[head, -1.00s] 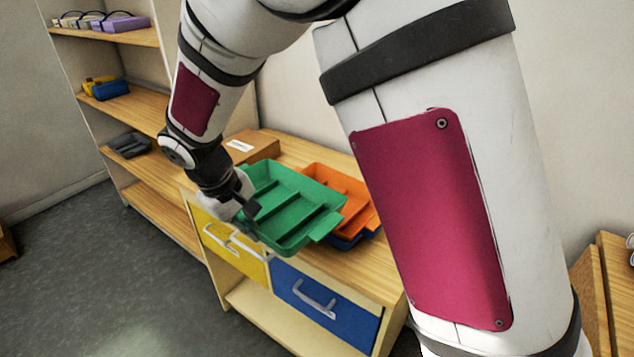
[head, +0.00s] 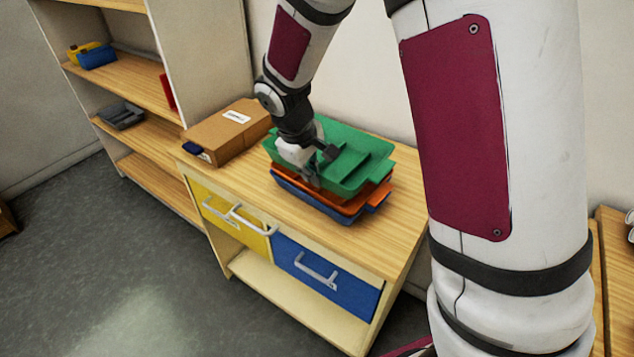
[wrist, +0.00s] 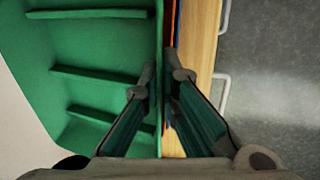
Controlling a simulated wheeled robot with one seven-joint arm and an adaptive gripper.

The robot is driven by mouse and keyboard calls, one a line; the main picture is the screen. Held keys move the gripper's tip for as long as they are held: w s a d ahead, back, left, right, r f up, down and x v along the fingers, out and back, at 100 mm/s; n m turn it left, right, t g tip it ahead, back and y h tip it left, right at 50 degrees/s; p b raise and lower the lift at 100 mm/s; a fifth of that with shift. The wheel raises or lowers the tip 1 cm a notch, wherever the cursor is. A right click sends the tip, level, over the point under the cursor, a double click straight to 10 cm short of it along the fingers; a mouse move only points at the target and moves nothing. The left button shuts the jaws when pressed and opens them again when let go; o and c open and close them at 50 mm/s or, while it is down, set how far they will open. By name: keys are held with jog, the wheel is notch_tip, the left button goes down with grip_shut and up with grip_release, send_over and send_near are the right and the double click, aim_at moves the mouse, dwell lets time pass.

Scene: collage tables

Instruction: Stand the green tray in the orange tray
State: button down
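The green tray (head: 352,150) is in my gripper (head: 318,168), above the orange tray (head: 372,198). My gripper is shut on the green tray's near side wall; the wrist view shows the two fingers (wrist: 163,82) on either side of that wall, with the tray's ribbed inside (wrist: 95,70) to the left. The green tray looks slightly tilted and hides most of the orange tray. I cannot tell whether the two touch. The orange tray sits on a blue tray (head: 325,208) on the cabinet top.
A cardboard box (head: 228,132) stands left of the trays on the wooden cabinet top (head: 395,240). The cabinet has a yellow drawer (head: 228,215) and a blue drawer (head: 325,285) with handles. A shelf unit (head: 125,72) stands at the left. The cabinet top's front right is clear.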

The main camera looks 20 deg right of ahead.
aim_at(316, 193)
jog(key=shift+d+f, duration=0.15)
jog(key=shift+d, duration=0.35)
jog(key=shift+f, duration=1.7)
jog(key=shift+s+f, duration=0.1)
jog(key=shift+f, duration=0.15)
jog(key=c, duration=1.8)
grip_release()
jog(key=shift+f, duration=0.15)
